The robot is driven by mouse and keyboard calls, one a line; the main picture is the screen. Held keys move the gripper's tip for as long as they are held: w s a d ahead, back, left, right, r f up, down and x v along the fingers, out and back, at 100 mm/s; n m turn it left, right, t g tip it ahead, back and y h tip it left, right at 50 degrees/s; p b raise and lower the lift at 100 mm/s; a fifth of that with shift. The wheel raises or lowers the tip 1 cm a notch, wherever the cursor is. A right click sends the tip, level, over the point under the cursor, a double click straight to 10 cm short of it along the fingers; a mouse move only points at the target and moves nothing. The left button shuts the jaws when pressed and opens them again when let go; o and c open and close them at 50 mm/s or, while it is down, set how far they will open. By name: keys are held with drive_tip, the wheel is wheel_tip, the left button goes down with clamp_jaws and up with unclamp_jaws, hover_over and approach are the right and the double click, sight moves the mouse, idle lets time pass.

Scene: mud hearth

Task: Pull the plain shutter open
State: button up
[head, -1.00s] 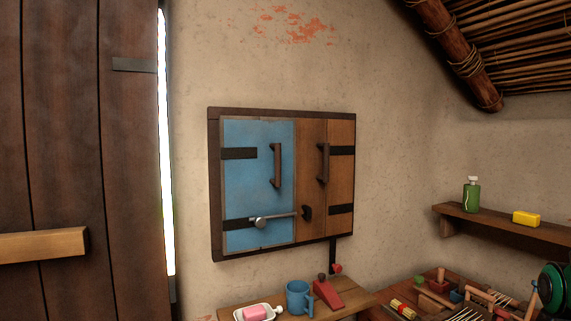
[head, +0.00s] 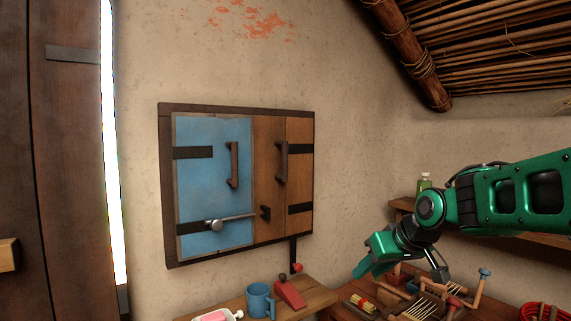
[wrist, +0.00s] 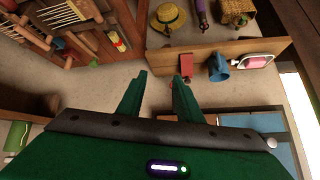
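The plain shutter (head: 269,190) is the bare brown wood leaf on the right of a dark-framed wall window. It looks closed, with a dark upright handle (head: 281,162). The blue shutter (head: 210,180) is closed beside it on the left, with its own handle (head: 233,165). A metal bar (head: 235,217) runs from a round knob low on the blue shutter to a dark catch (head: 265,213) on the plain one. My gripper (head: 366,272) is right of and below the window, apart from both shutters. In the wrist view its fingers (wrist: 160,78) are spread and empty.
Below the window, a wooden shelf (head: 317,296) holds a blue mug (head: 258,300), a red wedge (head: 289,292) and a pink soap dish. A crowded tray of tools lies under my gripper. A side shelf with a green bottle (head: 424,182) is behind my arm. A big dark door stands left.

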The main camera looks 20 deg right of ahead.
drive_tip(key=w+a+r+n+t+y, duration=0.3)
drive_tip(key=w+a+r+t, duration=0.15)
drive_tip(key=w+r, duration=0.65)
drive_tip(key=n+t+y, duration=0.3)
drive_tip(key=y, duration=0.2)
approach(287, 159)
drive_tip(key=x, duration=1.1)
drive_tip(key=shift+w, duration=0.1)
clamp_jaws()
